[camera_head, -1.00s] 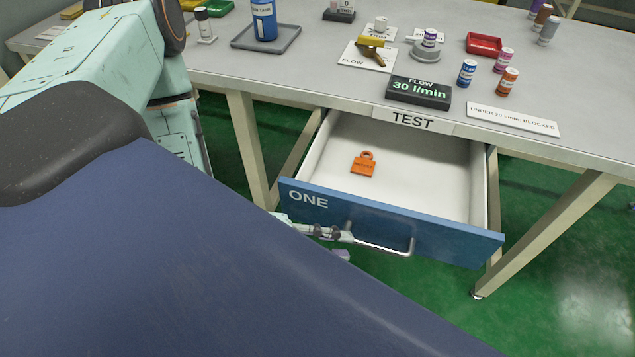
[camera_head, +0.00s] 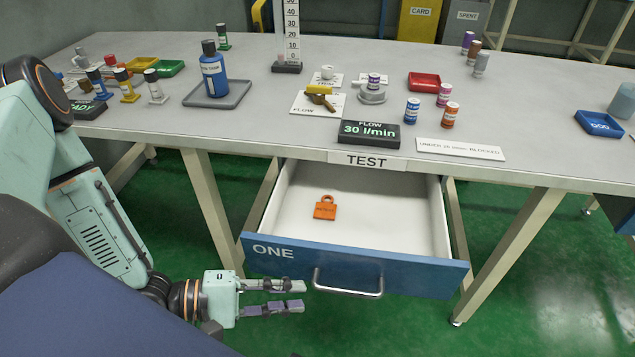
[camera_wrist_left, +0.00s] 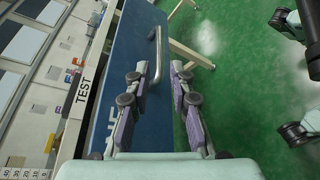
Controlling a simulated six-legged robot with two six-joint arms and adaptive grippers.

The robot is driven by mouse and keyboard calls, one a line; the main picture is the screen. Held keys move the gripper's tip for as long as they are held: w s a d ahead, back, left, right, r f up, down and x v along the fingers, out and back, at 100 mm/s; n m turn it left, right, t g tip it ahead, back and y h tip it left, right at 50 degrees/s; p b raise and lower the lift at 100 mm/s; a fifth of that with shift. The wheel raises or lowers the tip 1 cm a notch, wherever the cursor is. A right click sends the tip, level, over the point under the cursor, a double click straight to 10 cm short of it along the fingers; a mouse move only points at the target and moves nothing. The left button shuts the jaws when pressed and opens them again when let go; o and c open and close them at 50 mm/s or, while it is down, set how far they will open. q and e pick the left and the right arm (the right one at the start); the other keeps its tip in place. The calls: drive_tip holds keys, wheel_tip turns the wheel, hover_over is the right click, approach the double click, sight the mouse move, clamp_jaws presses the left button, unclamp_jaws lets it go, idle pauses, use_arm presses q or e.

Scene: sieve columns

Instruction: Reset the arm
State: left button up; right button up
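My left gripper (camera_head: 290,297) is open and empty, in front of the blue front of drawer ONE (camera_head: 415,277), to the left of its metal handle (camera_head: 347,291). In the left wrist view my left gripper's two fingers (camera_wrist_left: 160,85) are apart, with the handle (camera_wrist_left: 155,55) beyond the fingertips and nothing between them. The drawer is pulled out under the table and holds an orange tag (camera_head: 325,208). My right gripper is not seen in the head view.
The grey table (camera_head: 540,100) carries a flow display (camera_head: 369,134), a blue bottle (camera_head: 214,72) on a tray, small vials, a red tray (camera_head: 436,83) and a blue tray (camera_head: 599,123). Green floor (camera_head: 390,325) is clear before the drawer.

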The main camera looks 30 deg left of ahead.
use_arm(q)
wheel_tip(320, 180, down, 9)
drive_tip(key=s+a+m+g+y, duration=0.1)
drive_tip(key=a+m+g+y, duration=0.2)
drive_tip(key=m+y, duration=0.3)
drive_tip(key=s+f+m+g+y, duration=0.3)
drive_tip(key=s+m+g+y, duration=0.2)
drive_tip(key=s, duration=0.5)
drive_tip(key=shift+s+a+m+g+y, duration=0.45)
drive_tip(key=shift+m+y, duration=0.35)
drive_tip(key=shift+m, duration=0.3)
